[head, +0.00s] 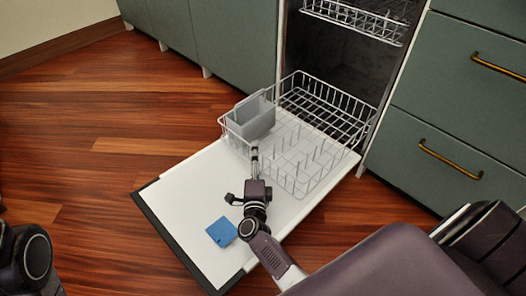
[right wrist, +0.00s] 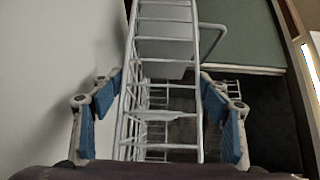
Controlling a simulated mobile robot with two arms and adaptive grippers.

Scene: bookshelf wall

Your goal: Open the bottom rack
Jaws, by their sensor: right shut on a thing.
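The bottom rack (head: 310,150) is a light grey wire basket, pulled partly out over the lowered white dishwasher door (head: 190,215). Its rear part is still inside the dark cavity. My right gripper (head: 254,158) is at the rack's front side, its arm coming from the lower right. In the right wrist view, its blue-padded fingers (right wrist: 160,88) are on both sides of the rack's wire wall (right wrist: 165,120), shut on it. The exact contact is hard to see. My left gripper is out of view; only part of my left arm shows at the lower left.
A grey cutlery basket (head: 250,118) sits in the rack's left side. The upper rack (head: 355,18) hangs above. A blue square (head: 222,232) shows on the door. Green drawers (head: 450,140) with brass handles stand at right. Wooden floor (head: 110,130) is clear at left.

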